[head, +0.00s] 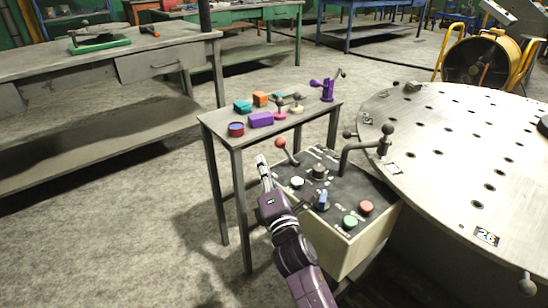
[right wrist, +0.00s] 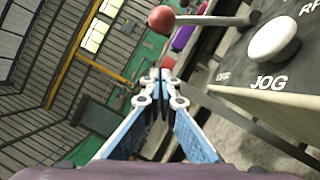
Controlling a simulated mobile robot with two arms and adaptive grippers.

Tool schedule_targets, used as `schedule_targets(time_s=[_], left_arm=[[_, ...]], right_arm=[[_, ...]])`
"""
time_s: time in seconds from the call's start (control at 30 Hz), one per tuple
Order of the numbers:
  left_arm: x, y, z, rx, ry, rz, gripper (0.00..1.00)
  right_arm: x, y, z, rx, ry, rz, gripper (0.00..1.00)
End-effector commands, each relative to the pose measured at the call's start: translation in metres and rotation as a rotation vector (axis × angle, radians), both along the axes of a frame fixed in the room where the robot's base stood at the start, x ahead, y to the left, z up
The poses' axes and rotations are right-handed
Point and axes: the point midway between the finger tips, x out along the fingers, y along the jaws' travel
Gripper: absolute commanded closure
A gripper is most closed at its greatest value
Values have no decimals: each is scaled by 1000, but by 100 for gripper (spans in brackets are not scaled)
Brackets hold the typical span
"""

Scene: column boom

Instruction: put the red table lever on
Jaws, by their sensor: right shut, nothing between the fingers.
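The red table lever (head: 281,144) stands on the dark top of the control box, at its far left corner, its rod tilted and ending in a red ball. In the right wrist view the red ball (right wrist: 161,19) and its metal rod show at the top, beyond the fingertips and apart from them. My right gripper (head: 261,160) is beside the left edge of the box, a little left of the lever. In the right wrist view its fingers (right wrist: 160,76) are shut with nothing between them. My left gripper is not in view.
The control box (head: 330,176) also carries a white JOG button (right wrist: 274,40), a blue switch (head: 322,200), and red and green buttons. A round table (head: 450,150) with holes stands at right. A narrow bench (head: 215,122) with small coloured parts stands behind the gripper. Floor at left is clear.

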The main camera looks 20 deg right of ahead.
Motion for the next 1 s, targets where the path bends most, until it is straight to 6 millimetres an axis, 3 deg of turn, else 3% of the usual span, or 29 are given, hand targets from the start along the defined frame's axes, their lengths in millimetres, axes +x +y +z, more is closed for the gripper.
schedule_targets(time_s=[0.03,0.1,0.3,0.9,1.0], left_arm=[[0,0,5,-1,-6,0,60],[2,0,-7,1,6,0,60],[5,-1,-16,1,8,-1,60],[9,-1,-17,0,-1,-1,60],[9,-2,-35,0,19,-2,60]], right_arm=[[1,-9,5,-6,-1,-2,100],[1,-18,10,-5,-2,0,100],[4,-32,16,-1,-1,0,100],[9,-35,19,14,5,0,100],[17,-35,22,33,12,0,100]])
